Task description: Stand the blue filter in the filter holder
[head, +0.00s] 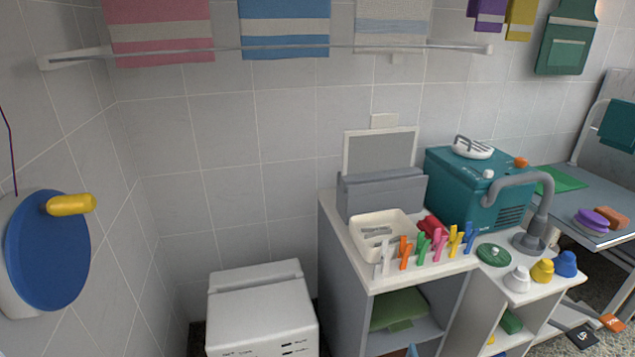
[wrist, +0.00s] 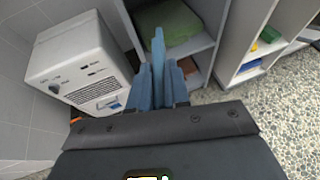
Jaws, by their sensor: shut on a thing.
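A thin light-blue piece, apparently the blue filter (wrist: 158,50), is seen edge-on in the wrist view. It stands out beyond the fingertips. My gripper (wrist: 159,78) is shut on it, with one finger on each side. In the head view only a small blue tip (head: 412,350) shows at the bottom edge, and most of the filter and my gripper are out of that view. A grey box (head: 382,195), possibly the filter holder, stands at the back left of the white counter. A white-framed grey panel (head: 380,150) stands upright at or behind it; I cannot tell which.
The counter also bears a white tray (head: 367,238), a row of coloured clips (head: 439,245), a teal machine (head: 470,185) and a grey tap (head: 535,215). A white appliance (head: 260,300) stands to the left. A green folded cloth (head: 398,309) lies on the shelf below.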

